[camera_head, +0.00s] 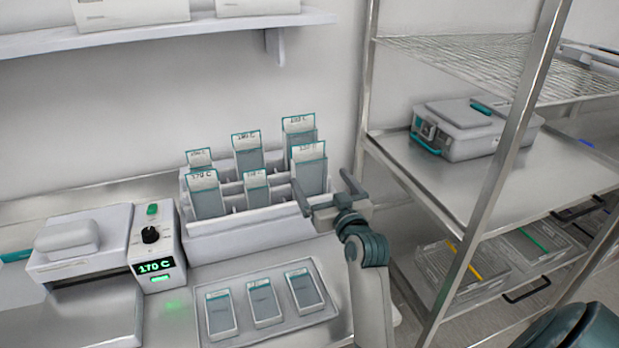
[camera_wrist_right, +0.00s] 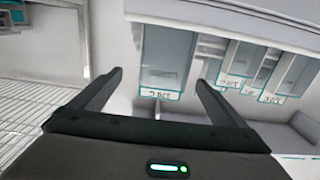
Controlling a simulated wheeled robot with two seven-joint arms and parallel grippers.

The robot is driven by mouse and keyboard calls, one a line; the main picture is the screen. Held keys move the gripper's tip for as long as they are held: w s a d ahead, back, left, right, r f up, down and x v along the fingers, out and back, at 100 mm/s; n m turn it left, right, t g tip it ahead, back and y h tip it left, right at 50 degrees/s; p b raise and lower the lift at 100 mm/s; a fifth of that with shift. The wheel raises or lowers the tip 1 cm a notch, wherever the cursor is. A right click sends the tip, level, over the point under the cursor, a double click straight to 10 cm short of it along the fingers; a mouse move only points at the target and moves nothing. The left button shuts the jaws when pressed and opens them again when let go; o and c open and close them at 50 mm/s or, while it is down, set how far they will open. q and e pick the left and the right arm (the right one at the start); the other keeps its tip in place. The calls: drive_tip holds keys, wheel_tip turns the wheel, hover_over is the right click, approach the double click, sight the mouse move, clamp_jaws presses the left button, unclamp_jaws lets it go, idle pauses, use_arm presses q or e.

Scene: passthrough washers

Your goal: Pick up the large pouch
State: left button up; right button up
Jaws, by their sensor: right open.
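Several clear pouches with white, teal-edged labels stand upright in a white rack (camera_head: 250,223). They differ in size. A large pouch (camera_head: 310,172) stands at the rack's front right; another large one (camera_head: 298,128) is behind it. A front left pouch (camera_head: 206,197) is labelled 170 C. My right gripper (camera_head: 321,179) is open and empty at the rack's right end, by the front right large pouch. In the right wrist view, upside down, a large pouch (camera_wrist_right: 168,55) appears between and beyond the open fingers (camera_wrist_right: 160,79); contact is not visible. My left gripper is not in view.
A sealer (camera_head: 105,243) with a display reading 170 C stands left of the rack. A tray (camera_head: 328,318) with three flat pouches lies in front. A metal shelf unit (camera_head: 497,150) with a grey case (camera_head: 465,128) stands close on the right. A wall shelf (camera_head: 170,32) hangs above.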

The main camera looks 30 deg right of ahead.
sight(312, 174)
drive_tip(key=shift+w+p, duration=0.45)
drive_tip(key=shift+w, duration=0.15)
drive_tip(key=w, duration=0.1)
drive_tip(key=w+p, duration=0.1)
drive_tip(key=shift+w+f, duration=0.2)
drive_tip(key=shift+w, duration=0.2)
drive_tip(key=shift+w+d+f+p, duration=0.15)
drive_tip(key=shift+w+d+p, duration=0.15)
drive_tip(key=shift+w, duration=0.3)
drive_tip(key=shift+a, duration=0.1)
drive_tip(key=shift+c, duration=0.3)
drive_tip(key=c, duration=1)
